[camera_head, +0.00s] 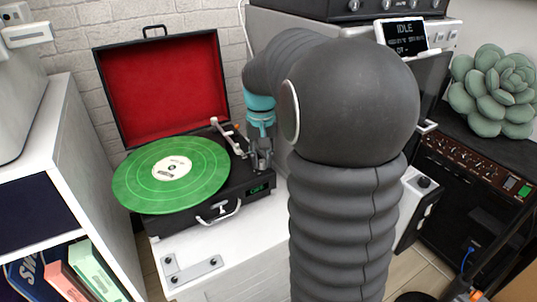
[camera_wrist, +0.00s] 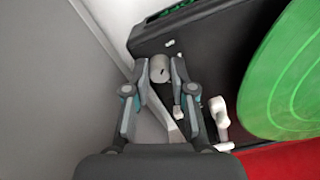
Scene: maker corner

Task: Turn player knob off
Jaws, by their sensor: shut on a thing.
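The record player (camera_head: 165,222) stands open on a white cabinet, with a green record (camera_head: 170,174) on its platter and a red-lined lid (camera_head: 160,87). My gripper (camera_head: 262,165) points down at the right end of the player's deck. In the wrist view my gripper (camera_wrist: 161,67) has its fingertips on both sides of the round grey player knob (camera_wrist: 160,72) and is shut on it. The knob carries a small dark mark. In the head view the fingers hide the knob. A small green-lit display (camera_head: 258,189) is on the player's front; its text is too small to read.
The white tonearm (camera_head: 228,130) lies close to my gripper; its pale end (camera_wrist: 219,112) shows in the wrist view. A panel reading IDLE (camera_head: 403,33) stands at the back. An amplifier (camera_head: 470,170) and a succulent (camera_head: 495,88) are at the right.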

